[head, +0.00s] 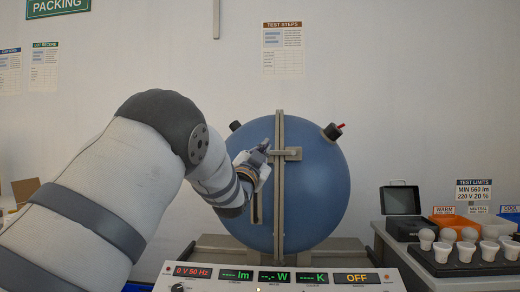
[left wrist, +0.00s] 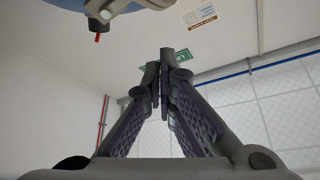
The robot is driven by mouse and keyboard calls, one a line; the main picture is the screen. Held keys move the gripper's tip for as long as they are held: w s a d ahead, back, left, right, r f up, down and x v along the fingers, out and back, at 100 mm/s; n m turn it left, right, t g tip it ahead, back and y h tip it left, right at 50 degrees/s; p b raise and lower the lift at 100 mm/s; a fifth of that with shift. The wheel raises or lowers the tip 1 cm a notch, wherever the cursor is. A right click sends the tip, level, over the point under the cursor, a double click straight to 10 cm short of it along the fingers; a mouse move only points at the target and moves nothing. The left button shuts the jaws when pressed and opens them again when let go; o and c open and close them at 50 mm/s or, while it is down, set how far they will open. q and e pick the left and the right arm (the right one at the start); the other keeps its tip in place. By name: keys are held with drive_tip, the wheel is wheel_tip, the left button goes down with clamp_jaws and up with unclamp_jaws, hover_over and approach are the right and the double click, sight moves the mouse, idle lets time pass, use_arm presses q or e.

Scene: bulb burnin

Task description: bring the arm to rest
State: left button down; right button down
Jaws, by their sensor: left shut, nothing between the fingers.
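My left arm comes in from the left in the head view and its gripper (head: 262,150) is in front of the blue sphere (head: 315,190), close to the latch (head: 288,154) on its vertical seam. I cannot tell whether it touches the sphere or the latch. In the left wrist view the two fingers of my left gripper (left wrist: 163,75) are shut together with nothing between them. The edge of the blue sphere shows at the top left of that view (left wrist: 130,8). My right gripper is not in view.
A control panel (head: 225,275) with lit displays stands below the sphere, one reading OFF. At the right a black tray (head: 440,268) holds several bulbs, beside an open dark case (head: 400,200) and an orange bin (head: 452,222). The wall behind carries posted sheets (head: 283,50).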

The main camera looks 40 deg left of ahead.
use_arm(q)
drive_tip(key=shift+s+d+f, duration=0.15)
drive_tip(key=shift+s+f, duration=0.25)
drive_tip(key=shift+s, duration=0.05)
drive_tip(key=s+d+f+n+g+h, duration=0.1)
drive_tip(key=s+d+f+g, duration=0.2)
drive_tip(key=f, duration=1.2)
drive_tip(key=d+f+n+g+h, duration=0.15)
drive_tip(key=f+g, duration=0.25)
drive_tip(key=f, duration=1.1)
drive_tip(key=s+d+f+g+h, duration=0.1)
drive_tip(key=s+d+f+g, duration=0.2)
drive_tip(key=s+f, duration=0.55)
drive_tip(key=s+d+f+g+h, duration=0.1)
drive_tip(key=s+d+f+g, duration=0.4)
drive_tip(key=f, duration=0.6)
drive_tip(key=s+d+f+g, duration=0.2)
drive_tip(key=s+f+g, duration=0.1)
drive_tip(key=s, duration=0.9)
drive_tip(key=s+d+f+n+g+h, duration=0.1)
drive_tip(key=s+d+f+g, duration=0.1)
drive_tip(key=s, duration=0.9)
drive_tip(key=s+d+f+g+h, duration=0.1)
drive_tip(key=s+d+f+g, duration=0.2)
drive_tip(key=s, duration=0.9)
drive_tip(key=shift+s+d+f+n+g, duration=0.3)
drive_tip(key=shift+d+f+n, duration=0.05)
drive_tip(key=shift+d+f, duration=0.35)
